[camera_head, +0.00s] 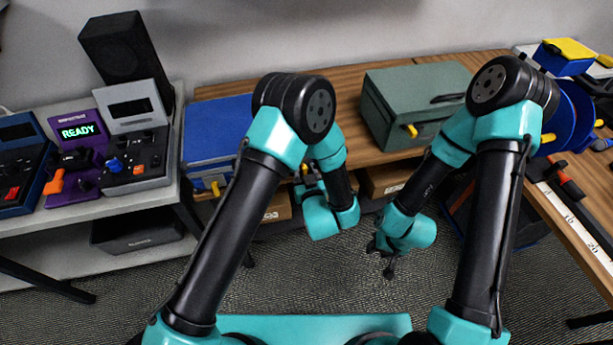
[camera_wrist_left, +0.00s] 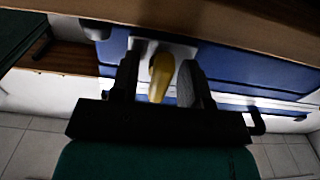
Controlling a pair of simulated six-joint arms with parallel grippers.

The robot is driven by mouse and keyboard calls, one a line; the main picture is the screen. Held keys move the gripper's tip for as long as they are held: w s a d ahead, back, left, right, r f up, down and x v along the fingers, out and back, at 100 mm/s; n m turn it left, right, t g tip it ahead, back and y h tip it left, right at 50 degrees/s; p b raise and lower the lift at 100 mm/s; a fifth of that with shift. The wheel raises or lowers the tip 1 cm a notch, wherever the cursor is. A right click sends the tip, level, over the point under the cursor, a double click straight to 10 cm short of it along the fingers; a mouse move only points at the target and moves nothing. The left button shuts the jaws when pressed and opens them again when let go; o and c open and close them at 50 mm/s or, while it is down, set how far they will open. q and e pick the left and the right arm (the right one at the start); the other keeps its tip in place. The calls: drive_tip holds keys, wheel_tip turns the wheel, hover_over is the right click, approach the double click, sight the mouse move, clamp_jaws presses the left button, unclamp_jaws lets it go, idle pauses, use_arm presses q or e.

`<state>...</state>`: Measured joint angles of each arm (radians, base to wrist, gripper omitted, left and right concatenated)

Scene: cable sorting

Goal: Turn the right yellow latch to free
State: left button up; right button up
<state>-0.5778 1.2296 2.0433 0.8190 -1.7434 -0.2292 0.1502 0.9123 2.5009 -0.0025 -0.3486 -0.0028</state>
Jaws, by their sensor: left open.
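The right yellow latch (camera_wrist_left: 161,76) of the blue case (camera_wrist_left: 225,65) shows in the left wrist view. It lies between the two fingers of my left gripper (camera_wrist_left: 161,82), which is open around it with a gap to the right finger. In the head view the blue case (camera_head: 215,128) is shut on the table, its left yellow latch (camera_head: 215,188) on the front face. My left gripper (camera_head: 304,180) is at the case's front right, partly hidden by my arm. My right gripper (camera_head: 388,262) hangs low over the floor, away from the cases; its fingers are unclear.
A green-grey case (camera_head: 410,95) with a yellow latch (camera_head: 411,131) stands right of the blue case. Cardboard boxes (camera_head: 385,180) sit under the tabletop. Consoles (camera_head: 135,130) and a black speaker (camera_head: 125,55) are at left. Blue spools (camera_head: 565,120) and a ruler (camera_head: 575,215) are at right.

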use_arm(q)
drive_tip(key=v, duration=1.7)
drive_tip(key=shift+s, duration=0.2)
drive_tip(key=shift+f, duration=0.1)
drive_tip(key=w+a+f+g+h, duration=0.2)
drive_tip(key=w+a+f+g, duration=0.1)
drive_tip(key=a+f+g, duration=0.3)
drive_tip(key=w+a+f+g+h, duration=0.25)
drive_tip(key=w+a+f, duration=0.2)
drive_tip(key=a, duration=0.25)
drive_tip(key=s+a+f+m+g+h, duration=0.1)
drive_tip(key=s+a+f+g+h, duration=0.2)
drive_tip(key=s+a+g, duration=0.5)
drive_tip(key=s+a+h, duration=0.1)
drive_tip(key=s+a, duration=0.1)
drive_tip(key=a, duration=0.3)
drive_tip(key=shift+a+f, duration=0.25)
drive_tip(key=shift+f, duration=0.05)
